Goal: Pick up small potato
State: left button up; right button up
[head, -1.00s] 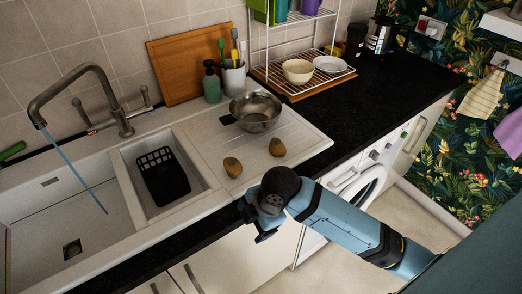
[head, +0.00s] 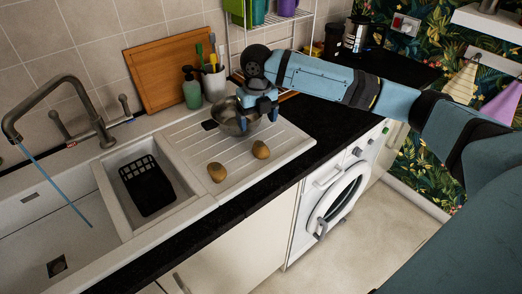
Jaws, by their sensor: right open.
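Two small brown potatoes lie on the ribbed drainboard: the left potato (head: 217,172) and the right potato (head: 261,150). They look close in size, so I cannot tell which is the smaller. My right gripper (head: 259,121) is open, pointing down over the right side of the metal pan (head: 230,122), behind the potatoes. It partly hides the pan. I cannot tell whether its fingers touch the pan. No potato is between the fingers. My left gripper is not in view.
Water runs from the tap (head: 68,105) into the large sink basin at left. A small basin (head: 122,205) holds a black basket (head: 148,188). A green soap bottle (head: 191,90), a utensil cup (head: 215,82) and a wooden board (head: 168,72) stand behind.

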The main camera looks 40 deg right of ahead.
aim_at(261, 145)
jog(key=f, duration=0.4)
jog(key=d+f, duration=0.1)
jog(key=f, duration=0.7)
jog(key=shift+w+d+f, duration=0.25)
jog(key=shift+d+f, duration=0.05)
jog(key=c, duration=1)
